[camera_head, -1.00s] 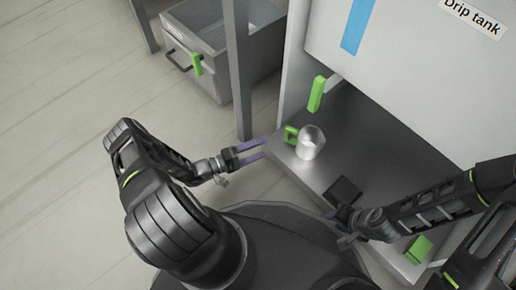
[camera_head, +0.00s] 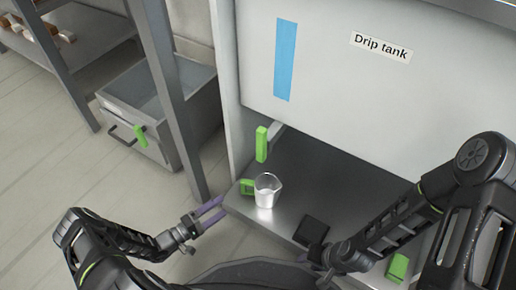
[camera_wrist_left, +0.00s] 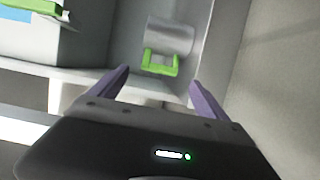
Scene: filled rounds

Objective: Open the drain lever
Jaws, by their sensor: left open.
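The drain lever, with an upright green grip (camera_head: 261,143), sticks out on a grey arm from the lower front of the drip tank (camera_head: 340,100). A clear-looking cup (camera_head: 267,190) with a green handle stands upright on the metal shelf below, just right of and under the lever. My left gripper (camera_head: 224,207) is open and empty at the shelf's left front edge, apart from the cup. The left wrist view shows the cup's green handle (camera_wrist_left: 160,65) ahead between the purple fingers (camera_wrist_left: 160,80). My right gripper (camera_head: 336,258) is by the shelf's front edge; its fingers are unclear.
The grey shelf (camera_head: 340,190) has free room right of the cup. A dark square (camera_head: 312,232) and a green block (camera_head: 397,267) are near its front. A grey post (camera_head: 165,90) and a drawer box with a green-marked handle (camera_head: 140,136) stand at left.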

